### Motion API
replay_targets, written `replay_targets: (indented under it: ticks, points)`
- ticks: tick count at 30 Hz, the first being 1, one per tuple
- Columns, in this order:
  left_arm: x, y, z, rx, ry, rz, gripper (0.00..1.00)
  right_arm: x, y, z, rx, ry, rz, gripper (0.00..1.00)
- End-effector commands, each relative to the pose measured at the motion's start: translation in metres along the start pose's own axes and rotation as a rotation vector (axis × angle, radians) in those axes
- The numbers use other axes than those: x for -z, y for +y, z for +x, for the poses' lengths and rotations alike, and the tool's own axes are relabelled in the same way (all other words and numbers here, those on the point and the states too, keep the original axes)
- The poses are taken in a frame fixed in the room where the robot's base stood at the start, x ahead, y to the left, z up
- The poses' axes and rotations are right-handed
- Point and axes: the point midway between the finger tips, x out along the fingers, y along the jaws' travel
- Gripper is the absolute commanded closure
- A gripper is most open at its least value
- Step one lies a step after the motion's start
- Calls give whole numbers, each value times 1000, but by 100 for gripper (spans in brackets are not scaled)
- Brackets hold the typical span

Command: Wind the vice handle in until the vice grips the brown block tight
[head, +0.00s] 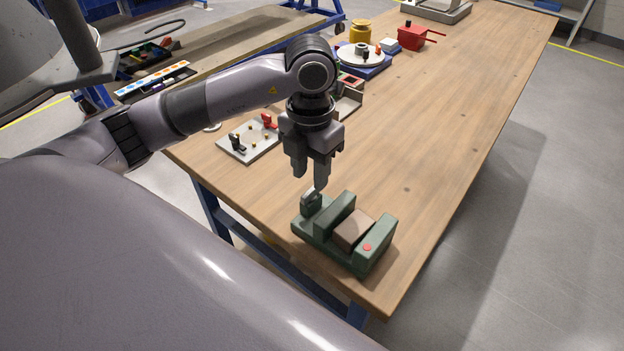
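A green vice (345,253) sits near the front corner of the wooden bench. A brown block (354,230) lies between its two green jaws; whether both jaws touch the block is too small to tell. The right-hand jaw carries a red dot. The vice handle (317,191), a small light grey piece, is at the vice's left end, partly hidden by my gripper. My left gripper (310,178) points down just above the handle, its two fingers apart with a gap between them. Contact with the handle cannot be made out. My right gripper is out of view.
A light grey plate (250,141) with red and black clamps lies left of my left gripper. Behind it are a round turntable (359,56), a yellow canister (361,32) and a red box (411,37). The bench (440,125) is clear to the right.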

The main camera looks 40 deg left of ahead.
Motion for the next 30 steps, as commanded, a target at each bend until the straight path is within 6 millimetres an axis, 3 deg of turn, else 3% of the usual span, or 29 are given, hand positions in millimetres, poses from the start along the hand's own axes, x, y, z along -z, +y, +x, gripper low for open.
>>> replay_targets:
  ticks: [7,17,18,21,30]
  points:
    - [0,0,31,3,1,0,62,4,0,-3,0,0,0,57]
    - [0,-1,38,3,-1,2,62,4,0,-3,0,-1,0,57]
    - [0,-1,38,3,-1,3,68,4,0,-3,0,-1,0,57]
    - [0,-1,38,3,-1,2,100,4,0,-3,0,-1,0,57]
    - [0,-1,38,3,-1,14,100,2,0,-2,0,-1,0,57]
